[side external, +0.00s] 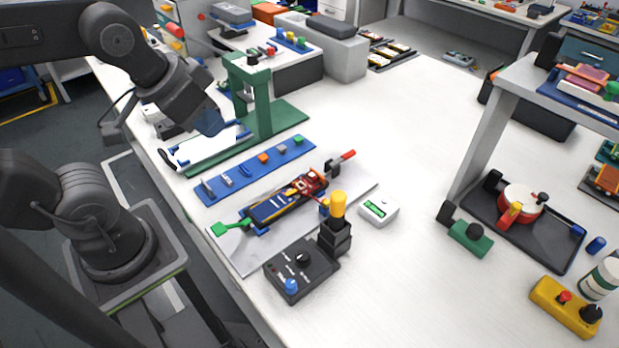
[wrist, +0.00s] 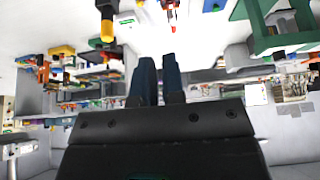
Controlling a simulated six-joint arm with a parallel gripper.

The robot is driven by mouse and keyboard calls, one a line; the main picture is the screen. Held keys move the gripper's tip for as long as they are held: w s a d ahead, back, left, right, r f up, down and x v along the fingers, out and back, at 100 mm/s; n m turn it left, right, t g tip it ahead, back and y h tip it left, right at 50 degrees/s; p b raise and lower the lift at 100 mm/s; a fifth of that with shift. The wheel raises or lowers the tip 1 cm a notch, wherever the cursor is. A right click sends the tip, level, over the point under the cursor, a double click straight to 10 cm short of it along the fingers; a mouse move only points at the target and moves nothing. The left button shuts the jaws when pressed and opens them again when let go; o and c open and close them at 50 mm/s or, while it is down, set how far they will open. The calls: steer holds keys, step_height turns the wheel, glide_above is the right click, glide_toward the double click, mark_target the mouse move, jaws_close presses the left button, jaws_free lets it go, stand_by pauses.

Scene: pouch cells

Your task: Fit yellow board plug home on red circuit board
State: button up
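The red circuit board (side external: 313,181) sits at the right end of a dark blue pouch cell (side external: 272,206) on a pale grey plate. A small yellow piece (side external: 324,206), perhaps the yellow board plug, is beside the board's near edge; whether it is seated is too small to tell. My gripper (side external: 212,124) is up and left of the board, near the green press and apart from the board. In the wrist view my gripper's two dark blue fingers (wrist: 159,62) stand a narrow gap apart with nothing visible between them. A small red part, probably the board, shows at the top (wrist: 172,8).
A post with a yellow cap (side external: 338,206) and a black control box (side external: 300,268) stand close to the plate. A green press (side external: 262,100) and a blue strip with small parts (side external: 235,178) lie behind. A white meter (side external: 378,209) is to the right. The table's middle right is clear.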

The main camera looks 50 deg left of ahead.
steer(key=shift+o, duration=0.8)
steer(key=shift+w+d+m, duration=0.1)
steer(key=shift+w+m, duration=0.2)
steer(key=shift+w, duration=0.15)
steer(key=o, duration=0.4)
steer(key=w+m, duration=0.1)
steer(key=w, duration=0.1)
steer(key=w+d+m+g, duration=0.1)
steer(key=w+m, duration=0.1)
steer(key=w+f+m+g, duration=0.1)
steer(key=w+m, duration=0.1)
steer(key=shift+d, duration=0.2)
steer(key=shift+o, duration=0.4)
steer(key=w+m, duration=0.1)
steer(key=w+d+f+m, duration=0.1)
steer(key=w, duration=0.1)
steer(key=w+f+m+g, duration=0.1)
steer(key=m, duration=0.1)
steer(key=shift+w+d+f, duration=0.2)
steer(key=shift+w+d, duration=0.05)
steer(key=shift+w, duration=0.05)
steer(key=m+g, duration=0.3)
steer(key=m, duration=0.5)
glide_above(327, 202)
step_height(327, 202, down, 9)
step_height(327, 202, down, 14)
steer(key=shift+r, duration=0.1)
jaws_close()
steer(key=shift+r, duration=3)
steer(key=shift+a, duration=0.1)
